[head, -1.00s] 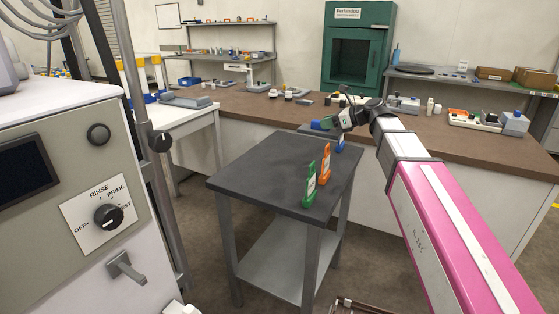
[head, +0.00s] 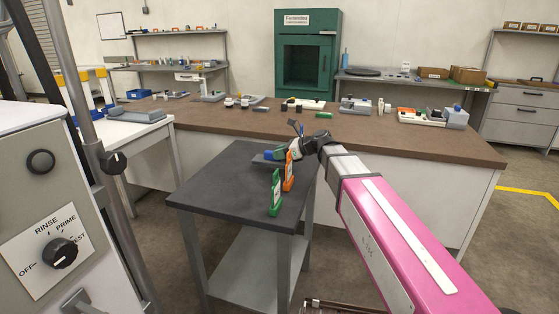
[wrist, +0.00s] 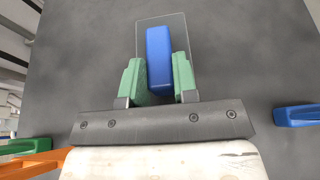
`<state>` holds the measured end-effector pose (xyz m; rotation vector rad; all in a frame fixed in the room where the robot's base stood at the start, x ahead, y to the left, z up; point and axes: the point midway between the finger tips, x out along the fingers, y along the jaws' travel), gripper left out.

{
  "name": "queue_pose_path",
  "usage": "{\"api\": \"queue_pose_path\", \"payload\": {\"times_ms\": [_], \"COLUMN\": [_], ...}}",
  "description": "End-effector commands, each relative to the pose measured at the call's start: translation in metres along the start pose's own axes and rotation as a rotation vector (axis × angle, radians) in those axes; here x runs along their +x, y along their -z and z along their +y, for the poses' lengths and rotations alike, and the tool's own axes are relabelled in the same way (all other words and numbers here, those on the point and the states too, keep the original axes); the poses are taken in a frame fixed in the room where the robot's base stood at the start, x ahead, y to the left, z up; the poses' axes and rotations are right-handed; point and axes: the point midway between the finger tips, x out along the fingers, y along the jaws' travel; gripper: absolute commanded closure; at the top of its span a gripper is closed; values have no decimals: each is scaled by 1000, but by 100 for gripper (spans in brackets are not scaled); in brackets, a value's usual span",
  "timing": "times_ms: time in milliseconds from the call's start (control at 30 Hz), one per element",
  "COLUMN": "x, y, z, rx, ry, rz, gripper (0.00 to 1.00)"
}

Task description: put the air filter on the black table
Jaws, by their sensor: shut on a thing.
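The black table (head: 215,190) has a dark square top and stands in the middle of the head view. My gripper (wrist: 158,80) has green fingers, shut on a blue block with a clear plate, which I take to be the air filter (wrist: 158,55). In the head view the filter (head: 270,155) shows at the table's far right part, with my gripper (head: 283,152) just right of it. The dark tabletop fills the wrist view behind it. I cannot tell whether the filter touches the top.
A blue piece (wrist: 300,115) lies to the right in the wrist view. The table's left half is clear. A long brown counter (head: 400,140) stands behind.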

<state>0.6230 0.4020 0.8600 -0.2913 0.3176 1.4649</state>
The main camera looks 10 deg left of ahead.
Motion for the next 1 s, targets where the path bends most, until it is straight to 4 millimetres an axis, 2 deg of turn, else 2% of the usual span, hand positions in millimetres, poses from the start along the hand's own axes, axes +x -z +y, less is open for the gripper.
{"api": "queue_pose_path", "payload": {"times_ms": [200, 567, 600, 667, 700, 1000], "x": [10, 11, 11, 11, 11, 10], "y": [24, 27, 27, 27, 27, 25], "z": [0, 0, 0, 0, 0, 0], "rx": [1, 0, 0, 0, 0, -1], "ry": [0, 0, 0, 1, 0, 0], "rz": [0, 0, 0, 0, 0, 0], "gripper": [96, 96, 70, 50, 48, 48]}}
